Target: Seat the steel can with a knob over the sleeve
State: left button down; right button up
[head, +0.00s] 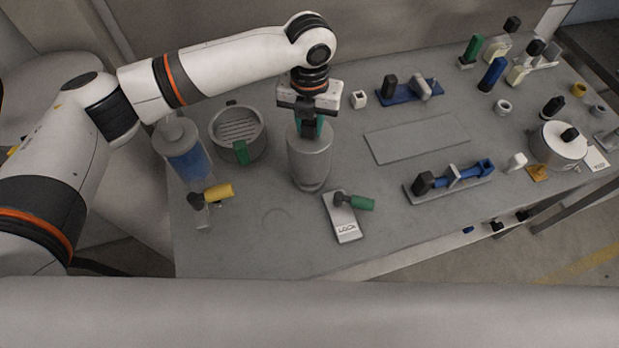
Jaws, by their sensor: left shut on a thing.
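The steel can (310,165) stands upright near the middle left of the grey table. My left gripper (311,128) points straight down over its top. It is shut on the can's knob, which is mostly hidden between the fingers; some green shows there. A narrow rim shows around the can's foot. I cannot tell whether this rim is the sleeve, or whether the can touches the table. No sleeve stands out elsewhere with certainty. My right gripper is not in view.
Left of the can are a round grey basket (262,140) with a green handle and a clear cylinder with blue contents (188,163). A yellow-handled valve (217,192) and a green-handled lock plate (345,222) are nearer. A flat grey plate (417,138) lies right, with fixtures beyond.

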aim_at(310, 142)
pick_arm(q)
jog(key=shift+f+b, duration=1.45)
jog(key=shift+f, duration=1.85)
dwell(2.2)
jog(key=c, duration=1)
grip_release()
notch_tip(310, 142, up, 11)
jog(key=b, duration=0.3)
jog(key=shift+f, duration=0.15)
jog(key=shift+r, duration=0.65)
